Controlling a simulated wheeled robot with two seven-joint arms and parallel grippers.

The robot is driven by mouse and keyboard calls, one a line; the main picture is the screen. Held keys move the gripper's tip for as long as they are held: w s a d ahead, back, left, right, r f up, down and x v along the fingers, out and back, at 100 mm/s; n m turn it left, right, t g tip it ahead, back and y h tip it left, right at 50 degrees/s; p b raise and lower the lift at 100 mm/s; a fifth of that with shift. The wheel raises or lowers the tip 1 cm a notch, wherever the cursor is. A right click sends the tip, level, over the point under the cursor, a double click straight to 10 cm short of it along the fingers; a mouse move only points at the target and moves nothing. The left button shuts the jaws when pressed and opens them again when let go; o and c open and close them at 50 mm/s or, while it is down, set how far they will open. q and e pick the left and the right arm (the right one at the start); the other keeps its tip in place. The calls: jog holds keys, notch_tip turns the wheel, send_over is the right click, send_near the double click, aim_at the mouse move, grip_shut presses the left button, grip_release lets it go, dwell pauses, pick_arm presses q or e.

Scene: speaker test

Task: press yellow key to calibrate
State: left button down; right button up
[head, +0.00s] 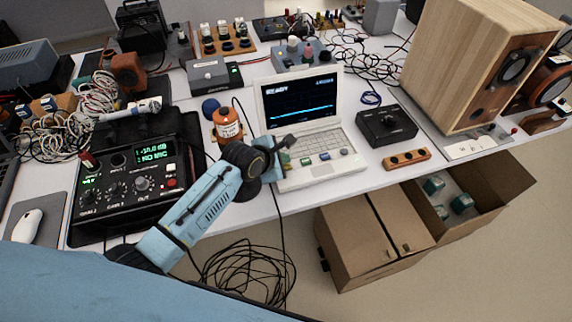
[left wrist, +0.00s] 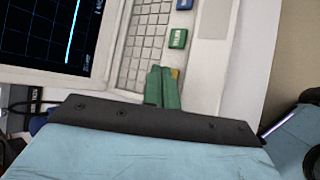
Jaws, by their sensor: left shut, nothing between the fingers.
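The white laptop (head: 334,137) stands open on the table, with "READY" and a blue trace on its screen (head: 298,101). My left gripper (head: 285,158) is over the front left of its keyboard. In the left wrist view the gripper's green fingers (left wrist: 163,80) are shut together with nothing between them. A small part of the yellow key (left wrist: 175,73) shows right beside the fingertips; the rest is hidden behind them. I cannot tell whether the fingers touch it. A green key (left wrist: 177,38) and a blue key (left wrist: 184,4) lie farther along the same row. My right gripper is not in view.
An orange bottle (head: 228,125) stands left of the laptop. A black audio box (head: 133,172) with knobs is farther left. A black knob box (head: 386,125) and a wooden speaker (head: 450,65) stand to the right.

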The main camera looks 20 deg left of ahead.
pick_arm(q)
jog(key=shift+f, duration=0.2)
dwell(0.7)
jog(key=shift+f, duration=0.25)
jog(key=shift+f, duration=0.5)
dwell(0.8)
jog(key=shift+r, duration=0.15)
jog(key=shift+r+p, duration=0.75)
jog(key=shift+p, duration=0.45)
notch_tip(320, 180, up, 5)
jog(key=p, duration=0.6)
jog(key=shift+r, duration=0.1)
